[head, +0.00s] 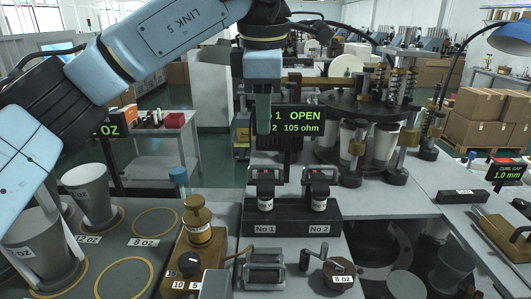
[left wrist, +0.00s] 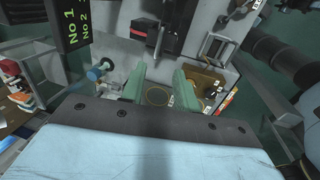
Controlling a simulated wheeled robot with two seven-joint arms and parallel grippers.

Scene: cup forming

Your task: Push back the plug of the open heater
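The display (head: 298,121) in the head view reads "1 OPEN" and "2 105 ohm". Below it, two heaters stand side by side on a dark block (head: 291,224) labelled No 1 and No 2. Heater No 1 (head: 265,204) is on the left and heater No 2 (head: 318,204) on the right. Each has a dark fitting with some red above its white body; I cannot tell how far either plug sits in. My left gripper (head: 263,130) hangs above heater No 1, pointing down and clear of it. In the left wrist view its green fingers (left wrist: 158,78) are apart with nothing between them.
The display stands close beside my left fingers. A brass device (head: 199,232) stands front left, grey cups (head: 90,190) further left. A round carousel (head: 352,100) with posts and cups is behind right. Metal fixtures (head: 264,270) lie in front of the block.

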